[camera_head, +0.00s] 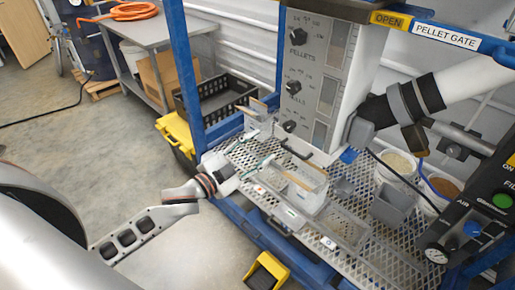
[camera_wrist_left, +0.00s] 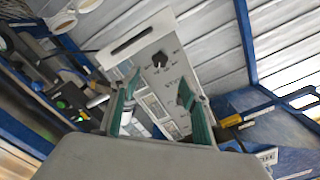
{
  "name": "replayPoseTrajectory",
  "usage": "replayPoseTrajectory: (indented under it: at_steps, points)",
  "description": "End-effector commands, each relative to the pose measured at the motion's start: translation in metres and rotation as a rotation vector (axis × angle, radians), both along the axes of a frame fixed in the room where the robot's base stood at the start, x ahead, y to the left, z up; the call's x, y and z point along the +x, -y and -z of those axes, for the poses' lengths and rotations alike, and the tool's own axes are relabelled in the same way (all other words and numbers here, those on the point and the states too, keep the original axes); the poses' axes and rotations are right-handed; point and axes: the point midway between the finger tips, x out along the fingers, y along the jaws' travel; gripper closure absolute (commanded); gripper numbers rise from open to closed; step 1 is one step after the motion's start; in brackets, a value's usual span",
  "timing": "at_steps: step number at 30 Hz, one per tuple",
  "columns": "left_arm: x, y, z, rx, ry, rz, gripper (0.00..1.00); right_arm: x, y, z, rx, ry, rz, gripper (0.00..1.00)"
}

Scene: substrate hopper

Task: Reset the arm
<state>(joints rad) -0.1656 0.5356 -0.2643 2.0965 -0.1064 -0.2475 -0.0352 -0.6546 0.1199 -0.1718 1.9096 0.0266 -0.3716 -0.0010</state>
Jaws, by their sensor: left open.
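My left gripper (camera_head: 264,148) reaches in from the left over the perforated metal deck (camera_head: 345,255). Its two teal-tipped fingers are apart. In the left wrist view the open fingers (camera_wrist_left: 158,105) frame the grey hopper panel (camera_wrist_left: 158,70), with nothing seen held between them. In the head view the fingers are close to small bins (camera_head: 305,190) on the deck, and I cannot tell whether they touch. The hopper panel (camera_head: 314,75) with black knobs stands behind. I cannot make out my right gripper.
A white cylinder with black bands (camera_head: 430,93) crosses at the right. Two buckets (camera_head: 397,165) and a grey bin (camera_head: 392,207) stand on the deck's right side. A blue post (camera_head: 184,70) rises at the left. A gauge panel (camera_head: 470,235) fills the lower right.

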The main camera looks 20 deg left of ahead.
Motion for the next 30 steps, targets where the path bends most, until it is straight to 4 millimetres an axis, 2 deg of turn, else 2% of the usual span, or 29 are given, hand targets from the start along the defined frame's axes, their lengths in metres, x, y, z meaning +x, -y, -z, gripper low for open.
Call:
replayPoseTrajectory:
  at_steps: [15, 18, 20, 23, 26, 27, 30]
  points:
    - [-0.001, -0.001, 0.000, 0.000, -0.001, -0.001, 0.55, 0.000, 0.000, 0.000, 0.000, 0.001, 0.000, 0.60]
    - [-0.004, -0.001, 0.011, -0.013, -0.024, -0.009, 0.55, 0.001, 0.000, 0.000, 0.001, 0.002, 0.000, 0.60]
    - [-0.010, -0.001, 0.029, -0.033, -0.064, -0.024, 0.55, 0.001, 0.000, -0.001, 0.001, 0.002, 0.000, 0.60]
    - [-0.030, -0.002, 0.077, -0.089, -0.169, -0.065, 0.55, 0.001, 0.000, -0.001, 0.001, 0.002, 0.000, 0.60]
    - [-0.061, -0.001, 0.137, -0.156, -0.306, -0.123, 0.55, 0.001, 0.000, -0.001, 0.001, 0.002, 0.000, 0.60]
    - [-0.077, 0.000, 0.161, -0.183, -0.362, -0.146, 0.55, 0.001, 0.000, -0.001, 0.001, 0.002, 0.000, 0.60]
    - [-0.117, 0.003, 0.214, -0.243, -0.494, -0.206, 0.55, 0.001, 0.000, -0.001, 0.001, 0.002, 0.000, 0.60]
